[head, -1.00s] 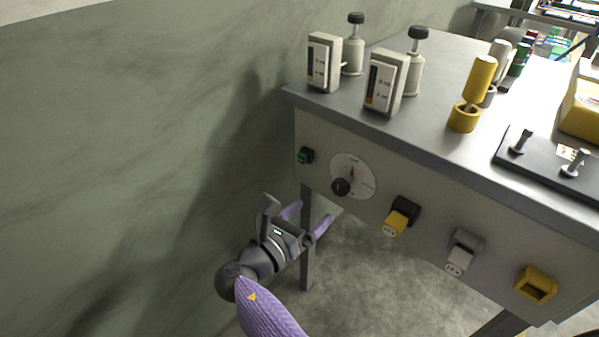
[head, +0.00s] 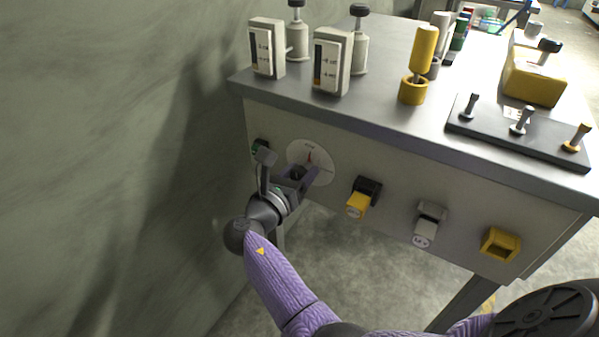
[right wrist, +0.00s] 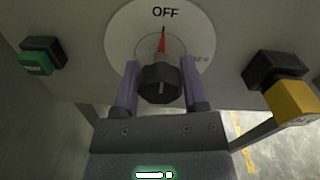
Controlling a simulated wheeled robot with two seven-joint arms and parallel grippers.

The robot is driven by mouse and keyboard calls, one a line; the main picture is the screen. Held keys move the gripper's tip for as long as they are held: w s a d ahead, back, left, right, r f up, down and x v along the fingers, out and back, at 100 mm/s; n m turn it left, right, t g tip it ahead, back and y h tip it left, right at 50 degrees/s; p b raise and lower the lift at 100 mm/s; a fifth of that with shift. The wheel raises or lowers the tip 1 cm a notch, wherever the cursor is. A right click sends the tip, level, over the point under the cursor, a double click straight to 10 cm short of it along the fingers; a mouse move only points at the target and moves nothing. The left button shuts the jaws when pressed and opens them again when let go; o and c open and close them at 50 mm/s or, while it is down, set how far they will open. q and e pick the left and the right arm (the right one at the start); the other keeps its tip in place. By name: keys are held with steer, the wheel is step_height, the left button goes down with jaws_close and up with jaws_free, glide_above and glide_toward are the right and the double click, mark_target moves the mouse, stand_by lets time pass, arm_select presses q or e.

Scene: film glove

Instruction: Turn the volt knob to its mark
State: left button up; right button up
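The volt knob is a black ribbed knob (right wrist: 160,84) on a round white dial (right wrist: 128,22) on the bench's front panel. In the right wrist view a red pointer rises above it toward the word OFF; other lettering at the right of the dial is hard to read. The dial also shows in the head view (head: 323,158). My right gripper (right wrist: 158,82) has its purple fingers on either side of the knob. A narrow gap seems to show at each side, so the fingers look open around it. My left gripper is not in view.
A green button (right wrist: 36,63) is left of the dial. A yellow plug in a black socket (head: 360,200), a grey socket (head: 428,222) and a yellow socket (head: 500,243) sit to the right. Meters and a yellow cylinder (head: 422,50) stand on the bench top. A wall is close on the left.

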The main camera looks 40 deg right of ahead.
jaws_close()
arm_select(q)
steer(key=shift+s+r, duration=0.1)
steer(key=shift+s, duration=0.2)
